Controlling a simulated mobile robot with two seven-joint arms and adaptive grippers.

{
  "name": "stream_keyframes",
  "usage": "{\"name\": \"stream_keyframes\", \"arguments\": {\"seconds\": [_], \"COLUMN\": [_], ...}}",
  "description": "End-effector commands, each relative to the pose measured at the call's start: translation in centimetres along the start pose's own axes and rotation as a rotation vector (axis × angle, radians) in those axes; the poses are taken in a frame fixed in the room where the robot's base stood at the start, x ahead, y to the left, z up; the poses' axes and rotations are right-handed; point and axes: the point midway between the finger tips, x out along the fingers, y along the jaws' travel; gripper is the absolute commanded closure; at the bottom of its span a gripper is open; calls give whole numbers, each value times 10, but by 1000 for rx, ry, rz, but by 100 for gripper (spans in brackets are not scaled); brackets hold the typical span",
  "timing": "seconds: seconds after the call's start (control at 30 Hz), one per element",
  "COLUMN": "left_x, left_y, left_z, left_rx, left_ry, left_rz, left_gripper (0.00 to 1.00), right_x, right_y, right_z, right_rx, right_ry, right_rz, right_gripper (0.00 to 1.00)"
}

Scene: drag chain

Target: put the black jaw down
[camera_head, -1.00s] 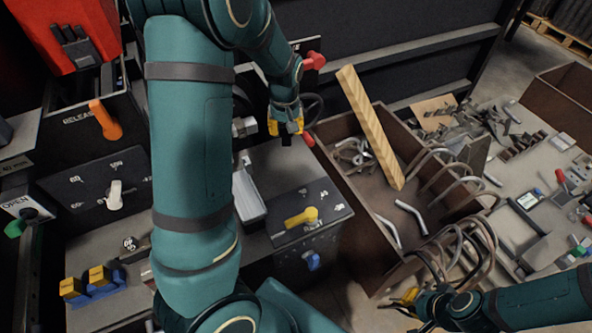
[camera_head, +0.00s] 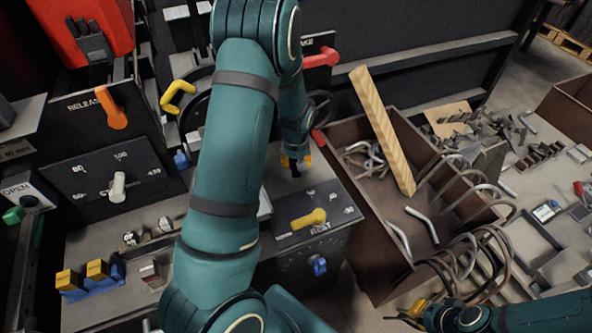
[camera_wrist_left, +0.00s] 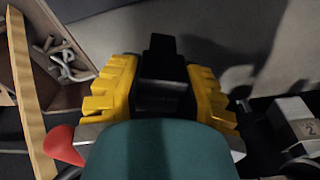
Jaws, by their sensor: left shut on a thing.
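My left gripper (camera_head: 296,163) is at the end of the teal arm, over the back right of the grey machine top, behind the yellow lever. In the left wrist view its yellow fingers (camera_wrist_left: 162,95) are shut on the black jaw (camera_wrist_left: 162,62), a dark block with a narrower upright end. In the head view only a small dark bit of the jaw shows below the fingers. I cannot tell whether the jaw touches the surface. My right gripper (camera_head: 414,310) is low at the right, by the brown box; its finger opening is unclear.
The grey machine top (camera_head: 318,178) has a yellow lever (camera_head: 308,219) on its front panel. A brown box (camera_head: 352,208) with bent tubes and a wooden bar (camera_head: 382,130) stands right of it. A red handle (camera_head: 322,58) is behind. Blue-and-yellow blocks (camera_head: 90,279) sit front left.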

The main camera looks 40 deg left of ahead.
Motion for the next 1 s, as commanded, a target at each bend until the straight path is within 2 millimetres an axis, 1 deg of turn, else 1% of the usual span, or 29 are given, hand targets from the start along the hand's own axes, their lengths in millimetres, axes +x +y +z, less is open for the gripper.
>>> {"name": "stream_keyframes", "arguments": {"seconds": [0.03, 0.1, 0.2, 0.27, 0.5, 0.63, 0.67, 0.7, 0.73, 1.0], "left_x": [10, 21, 34, 37, 36, 40, 40, 39, 39, 39], "left_y": [-1, 0, -1, -1, 0, 0, 0, 0, 0, 0], "left_z": [2, 3, 5, 5, 5, 5, 5, 5, 5, 5], "left_rx": [-1, 0, -1, -1, -1, -1, -1, -1, -1, -1], "left_ry": [-3, -4, -4, -2, -1, -1, -2, -1, -2, -2], "left_rz": [-2, -2, -2, -1, 0, 0, -1, 0, -1, -1], "left_gripper": [100, 100, 100, 100, 100, 100, 55, 41, 39, 39], "right_x": [3, 6, 10, 10, 9, 12, 12, 12, 11, 11], "right_y": [1, 2, 4, 4, 3, 5, 4, 4, 4, 4], "right_z": [0, 0, -1, -1, -1, -1, -1, -1, -1, -1], "right_rx": [0, 0, -1, -1, -1, -1, -1, -1, -1, -1], "right_ry": [1, 3, 5, 5, 5, 6, 6, 6, 6, 6], "right_rz": [0, 0, 0, 0, 0, 0, 0, 0, 0, 0], "right_gripper": [100, 100, 100, 100, 100, 100, 100, 100, 100, 100]}}
